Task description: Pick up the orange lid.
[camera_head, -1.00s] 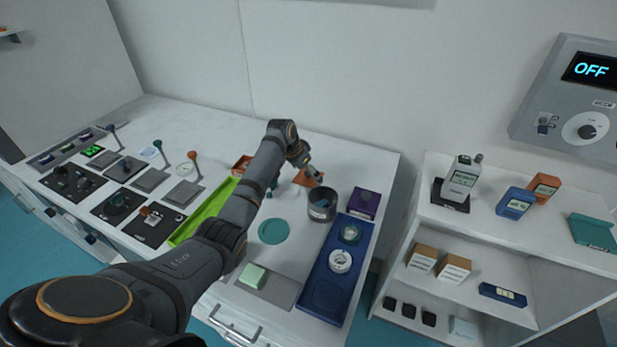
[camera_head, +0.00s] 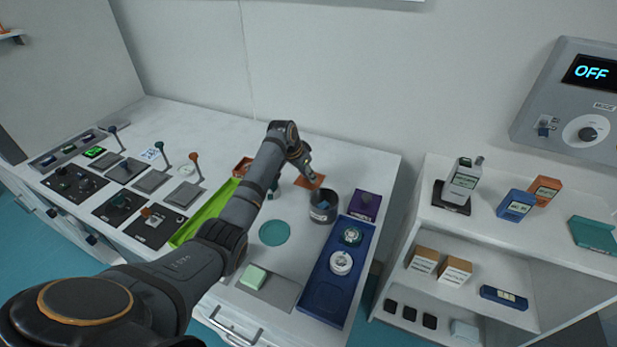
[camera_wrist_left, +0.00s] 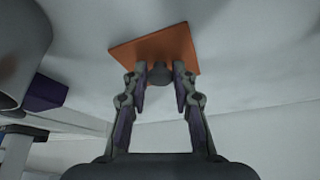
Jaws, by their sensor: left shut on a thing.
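The orange lid (camera_head: 309,182) is a flat square plate at the back of the white table, just left of a dark grey round container. In the left wrist view the lid (camera_wrist_left: 150,48) has a small grey knob (camera_wrist_left: 159,73) on it. My left gripper (camera_head: 307,173) is over the lid. In the left wrist view its two fingers (camera_wrist_left: 161,80) are on either side of the knob, shut on it. I cannot tell whether the lid touches the table. My right gripper is not in view.
The dark grey container (camera_head: 323,207) stands close to the lid's right. A purple box (camera_head: 364,205) and a blue tray (camera_head: 325,296) are further right. A teal disc (camera_head: 274,233) lies in front. A green tray (camera_head: 205,212) lies left, partly behind my arm.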

